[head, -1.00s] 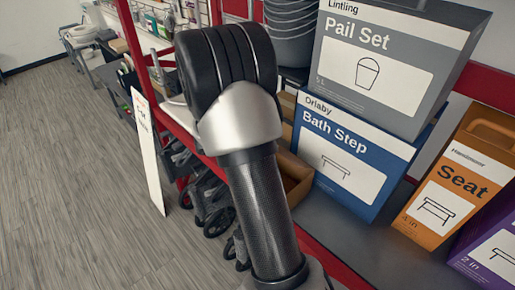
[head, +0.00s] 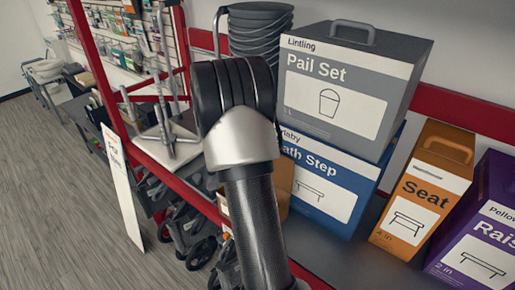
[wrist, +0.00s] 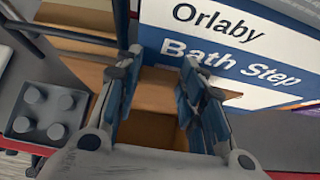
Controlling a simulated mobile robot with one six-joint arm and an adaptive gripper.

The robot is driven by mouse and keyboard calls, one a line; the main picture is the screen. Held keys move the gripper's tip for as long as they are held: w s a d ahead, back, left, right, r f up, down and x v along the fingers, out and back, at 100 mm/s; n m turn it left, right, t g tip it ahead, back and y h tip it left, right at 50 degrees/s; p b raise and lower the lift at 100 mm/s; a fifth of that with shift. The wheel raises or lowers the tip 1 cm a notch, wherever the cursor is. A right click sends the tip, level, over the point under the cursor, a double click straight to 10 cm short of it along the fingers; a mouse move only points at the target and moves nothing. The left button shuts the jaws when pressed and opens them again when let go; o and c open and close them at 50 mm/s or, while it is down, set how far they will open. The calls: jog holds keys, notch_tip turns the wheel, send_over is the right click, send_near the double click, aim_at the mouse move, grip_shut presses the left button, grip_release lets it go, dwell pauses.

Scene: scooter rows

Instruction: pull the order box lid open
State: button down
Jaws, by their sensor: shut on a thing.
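The order box is the brown cardboard box on the shelf, in front of the blue Bath Step box (head: 325,190). In the head view only part of the order box (head: 284,187) shows beside my arm, which hides most of it. In the wrist view its brown cardboard lid (wrist: 155,92) lies between the fingers, with a darker brown part below. My gripper (wrist: 161,66) is shut on the lid, with a blue-padded finger on each side. My gripper is hidden behind my arm in the head view. How far the lid is raised cannot be told.
A grey Pail Set box (head: 345,90) stands on the Bath Step box. An orange Seat box (head: 425,190) and a purple box (head: 480,225) stand to the right. A red shelf post (head: 100,75) and white sign (head: 125,195) are at left. The floor at far left is clear.

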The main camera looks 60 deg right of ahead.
jog(key=shift+d+r, duration=0.25)
jog(key=shift+d, duration=0.2)
jog(key=c, duration=1.4)
grip_release()
jog(key=o, duration=0.4)
jog(key=shift+c, duration=0.2)
jog(key=shift+f, duration=0.1)
jog(key=shift+a, duration=0.1)
jog(key=v, duration=1.2)
